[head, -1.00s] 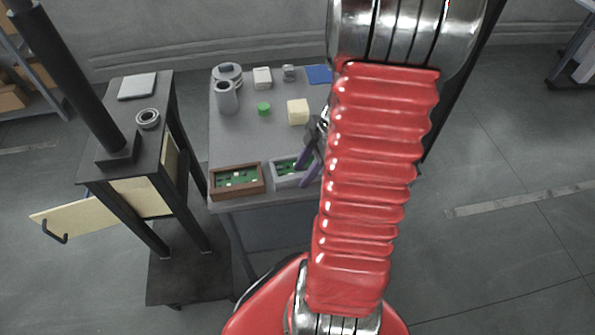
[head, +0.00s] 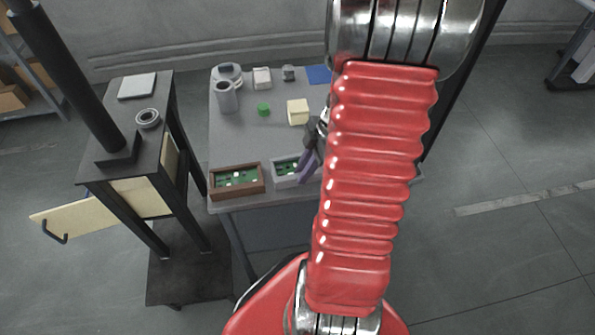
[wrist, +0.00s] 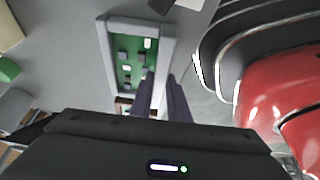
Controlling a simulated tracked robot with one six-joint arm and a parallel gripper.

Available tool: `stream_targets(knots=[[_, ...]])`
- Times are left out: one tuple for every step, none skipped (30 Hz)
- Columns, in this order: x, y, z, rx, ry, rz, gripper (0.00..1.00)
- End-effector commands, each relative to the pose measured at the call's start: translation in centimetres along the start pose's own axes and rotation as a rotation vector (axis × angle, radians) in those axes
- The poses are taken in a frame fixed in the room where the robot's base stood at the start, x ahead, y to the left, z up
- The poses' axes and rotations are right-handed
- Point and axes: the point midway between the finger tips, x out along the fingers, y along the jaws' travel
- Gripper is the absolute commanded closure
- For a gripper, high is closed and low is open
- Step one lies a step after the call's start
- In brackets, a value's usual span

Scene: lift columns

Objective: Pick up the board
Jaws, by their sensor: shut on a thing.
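A green board (head: 285,167) with small pale and dark parts lies in a grey tray (head: 279,184) at the table's front edge. In the wrist view the board (wrist: 129,68) fills the tray (wrist: 107,62). My gripper (head: 310,156) is at the tray's right side, partly hidden by my red arm. In the wrist view my gripper's two dark fingers (wrist: 162,78) stand on either side of the tray's right wall, with a light strip between them. They look shut on that wall. The left finger covers a little of the board's edge.
A brown tray (head: 212,188) with another green board stands just left. Behind are a cream block (head: 298,111), a green cylinder (head: 264,109), a grey cup (head: 227,97) and a blue sheet (head: 318,74). A black stand (head: 115,185) is left of the table.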

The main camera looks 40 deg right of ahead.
Motion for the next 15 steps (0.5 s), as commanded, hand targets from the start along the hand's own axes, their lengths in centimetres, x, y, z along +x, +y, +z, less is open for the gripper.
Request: stream_targets(knots=[[-0.01, 0.02, 0.0, 0.0, 0.0, 0.0, 0.93], [0.0, 0.02, 0.0, 0.0, 0.0, 0.0, 0.96], [0.0, 0.02, 0.0, 0.0, 0.0, 0.0, 0.98], [0.0, 0.02, 0.0, 0.0, 0.0, 0.0, 1.0], [0.0, 0.02, 0.0, 0.0, 0.0, 0.0, 1.0], [0.0, 0.02, 0.0, 0.0, 0.0, 0.0, 1.0], [0.0, 0.02, 0.0, 0.0, 0.0, 0.0, 1.0], [0.0, 0.02, 0.0, 0.0, 0.0, 0.0, 1.0], [0.0, 0.02, 0.0, 0.0, 0.0, 0.0, 1.0], [-0.02, 0.04, 0.0, 0.0, 0.0, 0.001, 1.0], [-0.02, 0.04, -0.01, 0.0, 0.0, 0.001, 1.0], [-0.02, 0.04, -0.01, 0.0, 0.0, 0.001, 1.0], [-0.02, 0.04, -0.01, 0.0, 0.0, 0.001, 1.0], [-0.02, 0.04, -0.01, 0.0, 0.0, 0.001, 1.0], [-0.03, 0.04, -0.01, 0.0, 0.0, 0.001, 1.0]])
